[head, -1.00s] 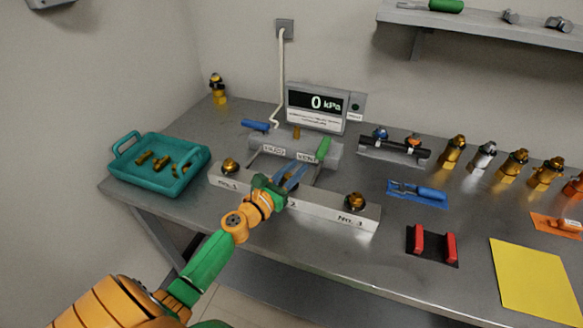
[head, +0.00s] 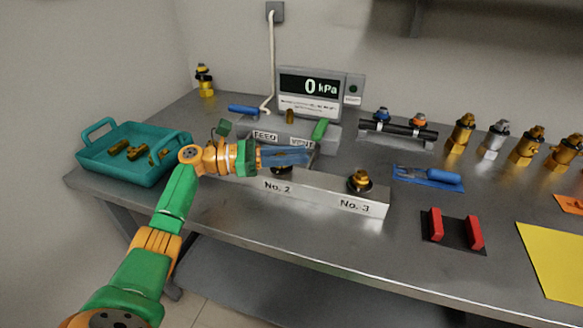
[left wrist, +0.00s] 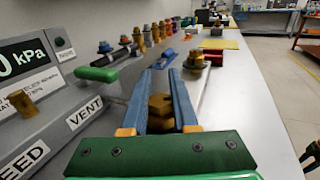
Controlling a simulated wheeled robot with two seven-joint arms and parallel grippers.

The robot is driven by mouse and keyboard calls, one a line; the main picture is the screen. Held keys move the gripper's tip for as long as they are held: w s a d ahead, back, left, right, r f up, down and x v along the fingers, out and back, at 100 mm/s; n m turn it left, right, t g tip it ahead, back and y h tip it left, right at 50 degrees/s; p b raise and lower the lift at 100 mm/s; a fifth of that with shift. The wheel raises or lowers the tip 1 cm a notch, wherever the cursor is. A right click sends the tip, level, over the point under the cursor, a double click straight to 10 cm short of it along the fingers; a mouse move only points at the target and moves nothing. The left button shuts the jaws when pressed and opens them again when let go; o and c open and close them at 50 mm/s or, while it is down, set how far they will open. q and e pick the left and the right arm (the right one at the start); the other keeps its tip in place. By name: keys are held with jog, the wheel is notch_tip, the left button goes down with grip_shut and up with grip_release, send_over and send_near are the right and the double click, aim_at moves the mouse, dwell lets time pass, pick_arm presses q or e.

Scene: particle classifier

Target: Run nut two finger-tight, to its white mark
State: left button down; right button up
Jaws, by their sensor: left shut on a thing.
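Nut two is a brass hex nut (left wrist: 160,104) at station No. 2 of the grey block (head: 322,192). In the left wrist view it sits between the blue fingers of my left gripper (left wrist: 161,92), which is shut on it. In the head view my left gripper (head: 288,157) comes in from the left, its fingers level over station No. 2. Only a dark part of the fitting (head: 281,170) shows below them. The white mark cannot be made out.
The fitting at No. 3 (head: 360,181) stands to the right on the block. The green vent handle (head: 320,129) and blue feed handle (head: 243,110) are just behind. The gauge (head: 308,92) reads 0 kPa. A teal tray (head: 103,172) lies left; blue pliers (head: 428,176) lie right.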

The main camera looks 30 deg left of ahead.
pick_arm(q)
jog(key=shift+s+d+m+g+h+b, duration=0.15)
jog(key=shift+m+g+h+b, duration=0.7)
jog(key=shift+g+b, duration=0.3)
jog(key=c, duration=1.1)
grip_release()
jog(key=o, duration=0.4)
jog(key=shift+d, duration=0.15)
jog(key=shift+c, duration=0.2)
jog(key=shift+o, duration=0.3)
jog(key=shift+d, duration=0.15)
